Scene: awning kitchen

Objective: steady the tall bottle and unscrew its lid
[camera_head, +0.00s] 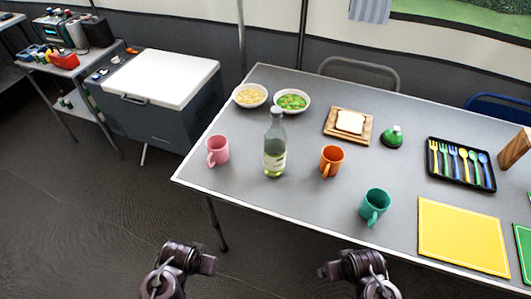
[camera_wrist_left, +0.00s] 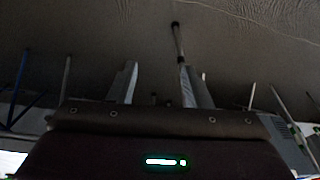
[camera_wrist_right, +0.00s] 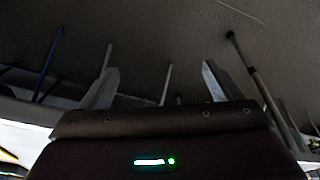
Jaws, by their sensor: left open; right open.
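The tall bottle (camera_head: 275,146) stands upright on the grey table, left of its middle in the head view. It is clear glass with yellow-green liquid low inside and a pale label. My left gripper (camera_wrist_left: 158,82) is open and empty in the left wrist view. My right gripper (camera_wrist_right: 160,82) is open and empty in the right wrist view. Both wrist views look toward dark floor and table legs, without the bottle. In the head view, only parts of my arms show, in front of the table; the fingers are hidden.
On the table (camera_head: 240,190), a pink mug (camera_head: 217,151) stands left of the bottle and an orange mug (camera_head: 331,161) right. Two bowls (camera_head: 292,101) are behind it. A teal mug (camera_head: 374,206) and yellow mat (camera_head: 462,236) lie right. The front edge before the bottle is clear.

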